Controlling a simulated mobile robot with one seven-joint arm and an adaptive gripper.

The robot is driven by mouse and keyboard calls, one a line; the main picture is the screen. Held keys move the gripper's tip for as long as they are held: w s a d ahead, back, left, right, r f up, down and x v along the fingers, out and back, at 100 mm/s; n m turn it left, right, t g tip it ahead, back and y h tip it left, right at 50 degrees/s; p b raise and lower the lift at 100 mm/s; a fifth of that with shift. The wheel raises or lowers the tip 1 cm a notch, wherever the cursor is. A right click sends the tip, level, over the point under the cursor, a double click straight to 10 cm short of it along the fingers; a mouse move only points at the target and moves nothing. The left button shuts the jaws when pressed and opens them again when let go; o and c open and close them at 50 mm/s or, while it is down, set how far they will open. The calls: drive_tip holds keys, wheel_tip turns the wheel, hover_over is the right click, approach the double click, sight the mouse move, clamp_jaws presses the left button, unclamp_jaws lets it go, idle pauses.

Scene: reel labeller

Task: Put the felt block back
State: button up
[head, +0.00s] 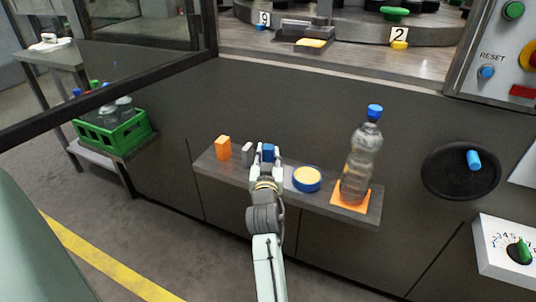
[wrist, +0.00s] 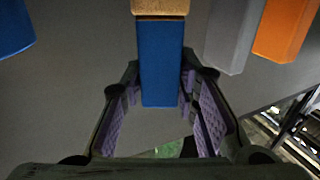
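A blue block with a tan layer at one end (wrist: 161,62) stands between the fingers of my gripper in the wrist view. It seems to be the felt block. In the head view the blue block (head: 268,153) is on the grey shelf (head: 232,176), partly hidden by my gripper (head: 265,156). My gripper (wrist: 160,90) is open, with one finger on each side of the block and small gaps beside it. I cannot tell whether a fingertip touches it.
A grey block (head: 247,153) and an orange block (head: 223,148) stand left of my gripper. A round blue tin with a cream top (head: 307,179) is close on its right. A bottle (head: 362,160) stands on an orange mat (head: 350,208). A dark panel rises behind the shelf.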

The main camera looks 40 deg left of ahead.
drive_tip(key=o, duration=0.4)
drive_tip(key=shift+c, duration=0.2)
drive_tip(key=shift+r, duration=0.1)
